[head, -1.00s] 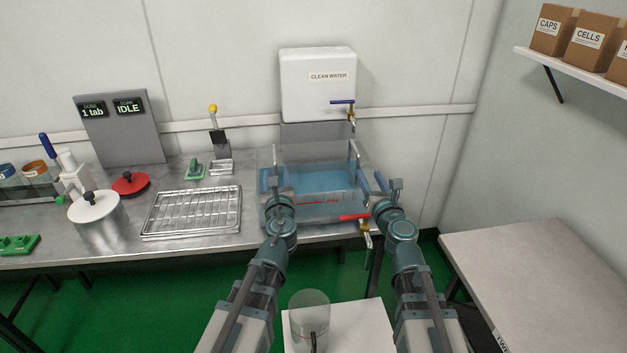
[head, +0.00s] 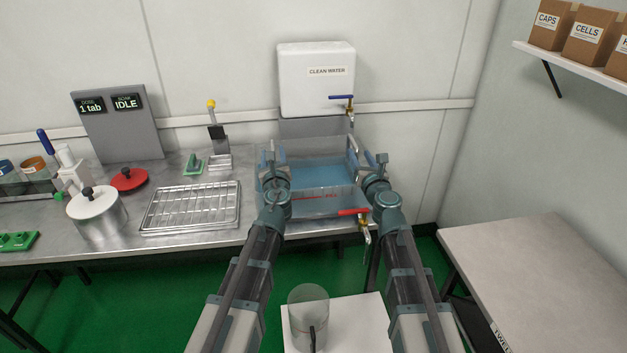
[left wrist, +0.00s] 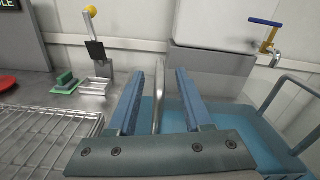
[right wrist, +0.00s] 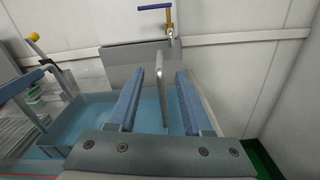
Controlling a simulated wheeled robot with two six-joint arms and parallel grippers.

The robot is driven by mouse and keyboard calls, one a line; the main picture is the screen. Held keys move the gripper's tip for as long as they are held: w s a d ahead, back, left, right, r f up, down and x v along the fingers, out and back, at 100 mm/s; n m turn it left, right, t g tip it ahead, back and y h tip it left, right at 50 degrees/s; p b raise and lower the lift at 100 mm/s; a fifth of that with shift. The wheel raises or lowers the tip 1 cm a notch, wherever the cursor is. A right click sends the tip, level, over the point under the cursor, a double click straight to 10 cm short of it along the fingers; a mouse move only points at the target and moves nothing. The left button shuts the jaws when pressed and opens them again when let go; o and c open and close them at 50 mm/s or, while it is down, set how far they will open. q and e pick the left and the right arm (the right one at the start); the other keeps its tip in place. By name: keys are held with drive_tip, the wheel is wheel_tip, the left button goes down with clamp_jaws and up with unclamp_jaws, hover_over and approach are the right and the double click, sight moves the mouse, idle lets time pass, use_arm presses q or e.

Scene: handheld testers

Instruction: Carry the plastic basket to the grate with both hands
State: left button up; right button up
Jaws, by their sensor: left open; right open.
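The blue plastic basket (head: 318,174) sits in a clear tank on the bench, under the white water container. A metal loop handle rises at each end; the right one (head: 352,145) shows in the head view. The wire grate (head: 192,207) lies on the bench to the left, empty. My left gripper (head: 269,158) is open; in the left wrist view the left handle (left wrist: 158,88) stands between its fingers. My right gripper (head: 366,162) is open; in the right wrist view the right handle (right wrist: 162,85) stands between its fingers. Contact with the handles cannot be told.
The clean-water container (head: 317,82) with a blue-levered tap hangs above the tank. A red-levered tap (head: 355,213) sticks out at the front. A lidded pot (head: 97,213) stands left of the grate. A glass vessel (head: 309,315) stands on a white surface in front.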

sight(272, 141)
use_arm(q)
drive_tip(key=w, duration=0.2)
drive_tip(key=w+a, duration=0.1)
drive_tip(key=w, duration=0.2)
drive_tip(key=shift+w, duration=0.35)
use_arm(e)
drive_tip(key=w, duration=0.2)
drive_tip(key=w+a, duration=0.1)
drive_tip(key=w, duration=0.2)
drive_tip(key=shift+w, duration=0.35)
use_arm(q)
clamp_jaws()
use_arm(e)
clamp_jaws()
